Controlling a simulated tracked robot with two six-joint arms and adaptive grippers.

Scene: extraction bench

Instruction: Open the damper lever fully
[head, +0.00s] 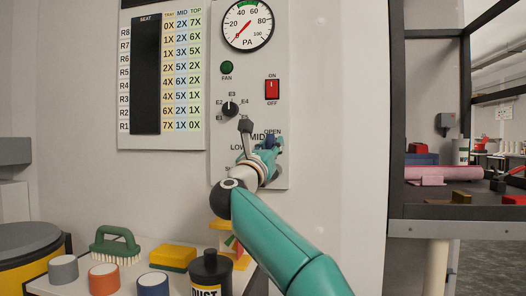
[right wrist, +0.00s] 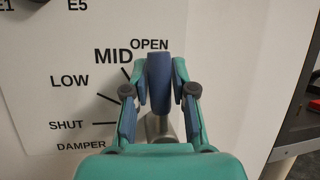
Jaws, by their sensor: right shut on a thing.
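The damper lever (right wrist: 159,82) has a blue handle on a grey stem and stands upright in the right wrist view, its top just below the OPEN label (right wrist: 149,44). It is past the MID tick. In the head view the lever (head: 269,141) is a small blue shape under the word OPEN, partly hidden by my gripper. My right gripper (right wrist: 161,75) is shut on the lever's handle, one finger on each side; it also shows in the head view (head: 268,148). The tick by OPEN is hidden, so exact alignment cannot be told. My left gripper is not in view.
The panel carries a gauge (head: 247,25) with its needle low, a green fan lamp (head: 227,67), a red switch (head: 272,89) and a selector knob (head: 230,108). A bench with a brush (head: 115,244), yellow sponge (head: 173,257) and dust bottle (head: 210,270) stands below. A dark shelf (head: 455,212) is right.

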